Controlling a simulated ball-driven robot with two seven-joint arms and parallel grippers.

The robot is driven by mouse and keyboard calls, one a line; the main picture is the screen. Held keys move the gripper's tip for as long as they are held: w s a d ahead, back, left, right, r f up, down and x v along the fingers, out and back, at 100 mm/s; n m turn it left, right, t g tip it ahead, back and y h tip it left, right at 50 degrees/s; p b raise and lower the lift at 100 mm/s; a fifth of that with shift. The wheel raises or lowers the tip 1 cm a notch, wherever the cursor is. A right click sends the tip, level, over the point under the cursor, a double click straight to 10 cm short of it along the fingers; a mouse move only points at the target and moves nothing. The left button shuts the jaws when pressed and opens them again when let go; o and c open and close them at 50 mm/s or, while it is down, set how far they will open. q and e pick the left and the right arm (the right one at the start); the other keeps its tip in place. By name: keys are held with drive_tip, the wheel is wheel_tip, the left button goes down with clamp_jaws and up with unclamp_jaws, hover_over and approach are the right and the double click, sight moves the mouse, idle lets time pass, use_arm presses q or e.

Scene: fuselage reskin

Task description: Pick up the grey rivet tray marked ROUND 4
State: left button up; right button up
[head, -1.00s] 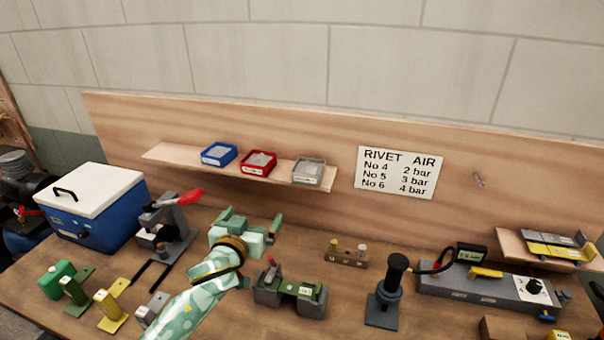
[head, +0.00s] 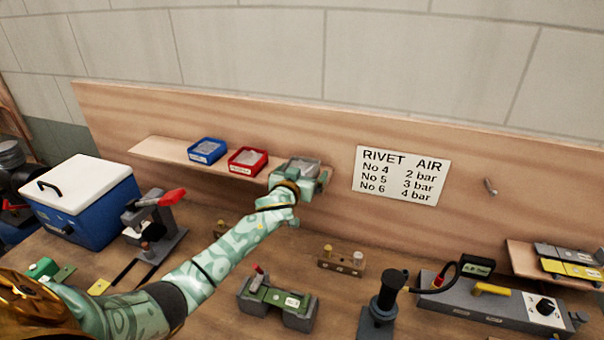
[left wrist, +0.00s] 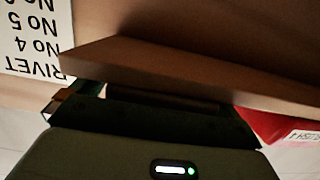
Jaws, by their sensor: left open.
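The grey rivet tray (head: 298,164) sits at the right end of the wall shelf, partly hidden by my left gripper; its label cannot be read. My left gripper (head: 303,177) is open at the tray's front, its fingers apart at the tray's sides. Whether they touch it I cannot tell. In the left wrist view the gripper is dark at the bottom, close to the shelf edge, and the grey tray cannot be made out clearly. My right gripper is not in view.
The red tray (head: 248,161) stands just left of the grey one, with the blue tray (head: 207,151) beyond it. The wooden shelf (head: 165,151) carries all three. A RIVET AIR sign (head: 401,175) hangs to the right. Tools stand on the bench below.

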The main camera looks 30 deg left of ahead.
use_arm(q)
drive_tip(key=shift+s, duration=0.15)
drive_tip(key=shift+r, duration=0.1)
drive_tip(key=c, duration=1.1)
